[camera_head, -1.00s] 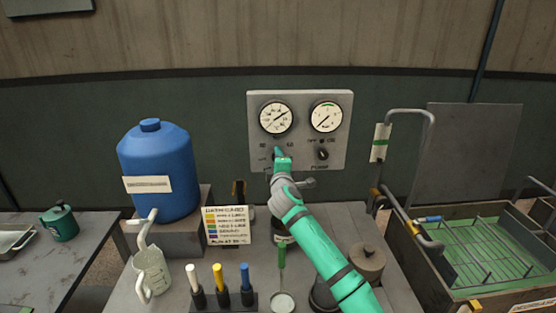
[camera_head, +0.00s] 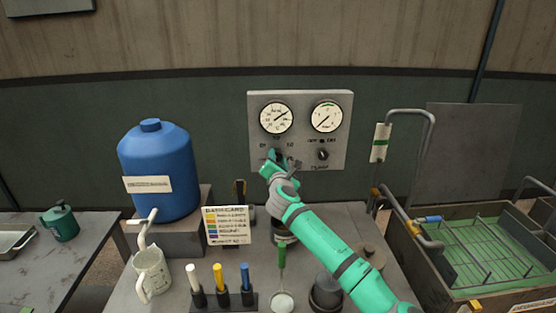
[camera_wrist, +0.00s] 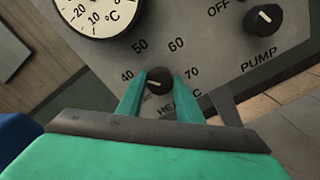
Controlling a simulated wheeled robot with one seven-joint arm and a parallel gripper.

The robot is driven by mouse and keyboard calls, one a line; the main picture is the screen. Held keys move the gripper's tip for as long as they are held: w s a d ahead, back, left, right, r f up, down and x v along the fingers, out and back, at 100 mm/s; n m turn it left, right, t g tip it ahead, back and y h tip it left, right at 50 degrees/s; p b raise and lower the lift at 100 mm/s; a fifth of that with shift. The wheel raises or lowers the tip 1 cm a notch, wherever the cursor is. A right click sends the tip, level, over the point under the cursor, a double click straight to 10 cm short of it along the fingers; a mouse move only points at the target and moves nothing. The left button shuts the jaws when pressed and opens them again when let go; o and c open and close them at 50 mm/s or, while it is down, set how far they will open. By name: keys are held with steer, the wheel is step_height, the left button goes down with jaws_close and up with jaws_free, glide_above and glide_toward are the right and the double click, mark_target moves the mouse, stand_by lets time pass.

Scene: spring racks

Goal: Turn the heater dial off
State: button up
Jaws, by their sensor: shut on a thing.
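The heater dial (camera_wrist: 159,81) is a small black knob on a grey control panel (camera_head: 340,100), with marks 40, 50, 60 and 70 around it in the wrist view. My gripper (camera_wrist: 160,84) has one green finger on each side of the dial and is shut on it. In the head view my gripper (camera_head: 276,158) is at the lower left of the panel and hides most of the dial. No off mark for the heater is visible in the wrist view, where the fingers cover the area below the dial.
The pump knob (camera_head: 323,155) is close to the right of my gripper. Two round gauges, the left gauge (camera_head: 276,118) and right gauge (camera_head: 326,117), sit above.

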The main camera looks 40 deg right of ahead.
steer(key=n, duration=0.4)
steer(key=shift+s+d+f, duration=0.1)
steer(key=shift+d, duration=0.1)
steer(key=n, duration=0.7)
steer(key=shift+w+a+n, duration=0.15)
steer(key=shift+w+n, duration=0.05)
steer(key=shift+n, duration=0.1)
steer(key=shift+s+d+n+h, duration=0.15)
steer(key=shift+d+n+h, duration=0.15)
steer(key=shift+n, duration=0.5)
steer(key=shift+a+n, duration=0.2)
steer(key=shift+n, duration=0.9)
steer(key=shift+a, duration=0.15)
steer(key=shift+n, duration=0.3)
steer(key=o, duration=1)
